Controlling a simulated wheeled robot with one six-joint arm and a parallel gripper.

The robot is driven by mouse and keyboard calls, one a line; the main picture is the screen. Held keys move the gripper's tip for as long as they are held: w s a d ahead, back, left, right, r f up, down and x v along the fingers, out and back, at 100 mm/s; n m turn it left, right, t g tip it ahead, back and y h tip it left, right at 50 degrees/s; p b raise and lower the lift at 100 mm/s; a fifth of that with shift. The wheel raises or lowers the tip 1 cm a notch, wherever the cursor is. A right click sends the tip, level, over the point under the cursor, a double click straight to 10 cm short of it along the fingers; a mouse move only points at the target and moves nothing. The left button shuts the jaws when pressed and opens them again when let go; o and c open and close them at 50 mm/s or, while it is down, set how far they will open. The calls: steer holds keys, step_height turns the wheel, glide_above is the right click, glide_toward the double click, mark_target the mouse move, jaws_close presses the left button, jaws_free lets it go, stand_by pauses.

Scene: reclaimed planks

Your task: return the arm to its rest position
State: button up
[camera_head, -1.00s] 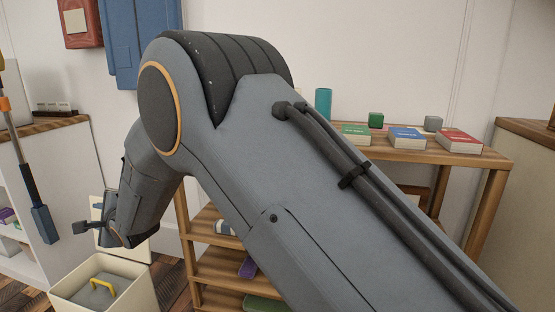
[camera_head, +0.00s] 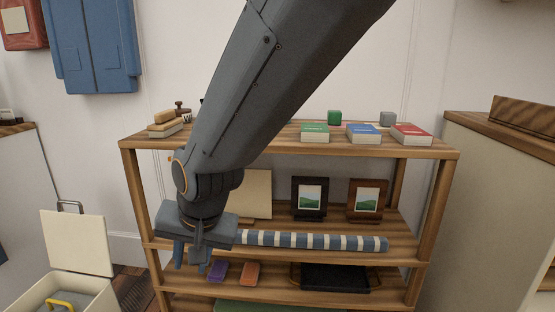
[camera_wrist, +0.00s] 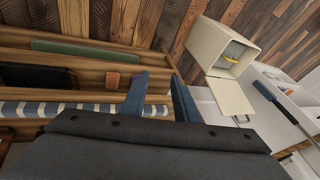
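My gripper (camera_head: 192,262) hangs at the end of my arm in front of the left part of the wooden shelf unit (camera_head: 290,146), about level with its middle board. In the wrist view my gripper (camera_wrist: 160,88) shows two blue fingers standing apart with nothing between them. My arm comes down from the top of the head view and hides part of the shelf's top board and upper left interior.
A striped roll (camera_head: 315,241) lies on the middle board beside my gripper. Framed pictures (camera_head: 309,197) stand behind it. Books (camera_head: 363,134) lie on top. An open cream box (camera_head: 75,290) stands on the floor at left. A cabinet (camera_head: 490,200) stands at right.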

steer(key=s+d+n+g+h, duration=0.25)
steer(key=s+d+n, duration=0.25)
steer(key=s+d, duration=1.05)
steer(key=d+r+m+p, duration=0.3)
steer(key=d+r+p, duration=0.7)
steer(key=p, duration=0.6)
steer(key=d+r+m+h+p, duration=0.1)
steer(key=d+r+m+p, duration=0.1)
steer(key=d+r+p, duration=0.9)
step_height(320, 180, up, 4)
steer(key=g+p, duration=0.1)
steer(key=p, duration=0.4)
steer(key=shift+m, duration=0.4)
steer(key=shift+w, duration=0.1)
